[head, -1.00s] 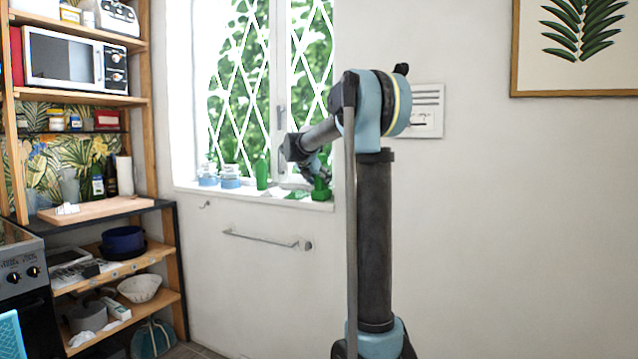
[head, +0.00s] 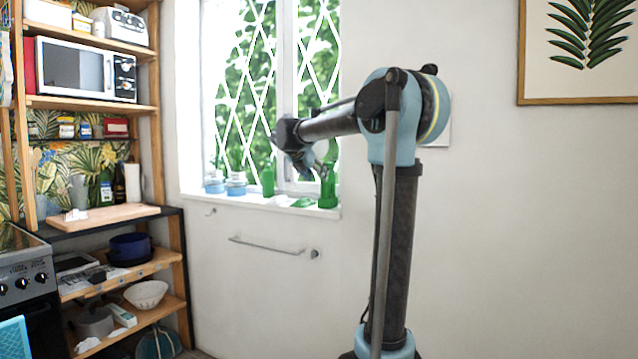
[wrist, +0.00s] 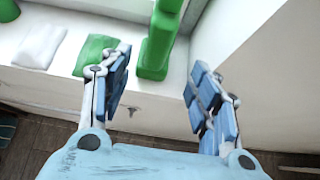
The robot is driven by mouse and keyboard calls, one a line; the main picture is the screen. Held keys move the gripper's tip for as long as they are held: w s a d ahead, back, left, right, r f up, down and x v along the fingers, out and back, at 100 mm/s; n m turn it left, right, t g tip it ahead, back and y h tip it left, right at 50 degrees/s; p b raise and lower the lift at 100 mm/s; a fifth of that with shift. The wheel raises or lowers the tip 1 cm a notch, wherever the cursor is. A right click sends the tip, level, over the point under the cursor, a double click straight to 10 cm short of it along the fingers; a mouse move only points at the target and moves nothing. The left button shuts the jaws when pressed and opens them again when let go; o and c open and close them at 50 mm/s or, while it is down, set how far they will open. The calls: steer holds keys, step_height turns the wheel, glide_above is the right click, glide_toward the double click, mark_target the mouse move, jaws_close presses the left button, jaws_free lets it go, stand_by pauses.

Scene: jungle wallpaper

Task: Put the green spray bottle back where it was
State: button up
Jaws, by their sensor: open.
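The green spray bottle (head: 327,192) stands upright at the right end of the windowsill (head: 300,210). In the wrist view its lower part (wrist: 157,42) shows beyond my fingertips, with its top cut off by the frame edge. My gripper (head: 322,165) is just above the sill by the bottle, partly blended with the window behind. In the wrist view my gripper (wrist: 158,75) is open, with its blue-padded fingers apart and nothing held between them. A second green bottle (head: 268,180) stands further left on the sill.
Blue-lidded jars (head: 235,184) stand on the sill's left part. In the wrist view a green item (wrist: 93,54) and a white item (wrist: 40,45) lie left of the bottle. The window recess wall (wrist: 235,40) is close on the right. A towel rail (head: 266,244) is below.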

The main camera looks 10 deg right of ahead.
steer(key=shift+s+a+r, duration=0.2)
steer(key=shift+s+r, duration=0.1)
steer(key=s+d+f+m+g+y, duration=0.15)
steer(key=s+d+f+m, duration=0.25)
steer(key=s+f+m, duration=0.6)
steer(key=s+d+f+m+g+y, duration=0.15)
steer(key=s+d+f+m, duration=0.35)
steer(key=s, duration=0.8)
steer(key=s+a+f+m+g+y, duration=0.1)
steer(key=s+f+m, duration=0.5)
steer(key=s+f, duration=0.6)
steer(key=s+a+f+m+g+y, duration=0.2)
steer(key=s+f+m, duration=0.5)
steer(key=s+f, duration=0.5)
steer(key=shift+s+a+m+g+y, duration=0.2)
steer(key=shift+a+m+g+y, duration=0.1)
steer(key=shift+a+g, duration=0.1)
steer(key=shift+f, duration=0.1)
steer(key=shift+w+f, duration=0.2)
steer(key=shift+w, duration=0.3)
